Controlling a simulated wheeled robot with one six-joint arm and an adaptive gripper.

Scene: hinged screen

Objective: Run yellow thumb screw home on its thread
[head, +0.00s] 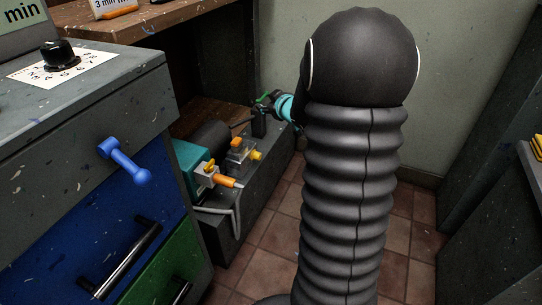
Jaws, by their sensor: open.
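The yellow thumb screw (257,155) is small in the head view, at the right side of a small pale metal block (239,155) with an orange knob on top. The block sits on a low grey bench. How deep the screw sits in its thread is too small to tell. My gripper (265,99) is beyond and above the screw, apart from it, at the end of a cyan ring on my arm. It is open, and nothing shows between its fingers. My black ribbed arm hides part of the wrist and the bench's far side.
A second block with an orange-tipped fitting (224,180) stands nearer, beside a teal motor (191,163). A dark post (259,123) stands under my gripper. A grey cabinet (80,105) with a blue handle (124,160) fills the left. Tiled floor (262,243) is clear right of the bench.

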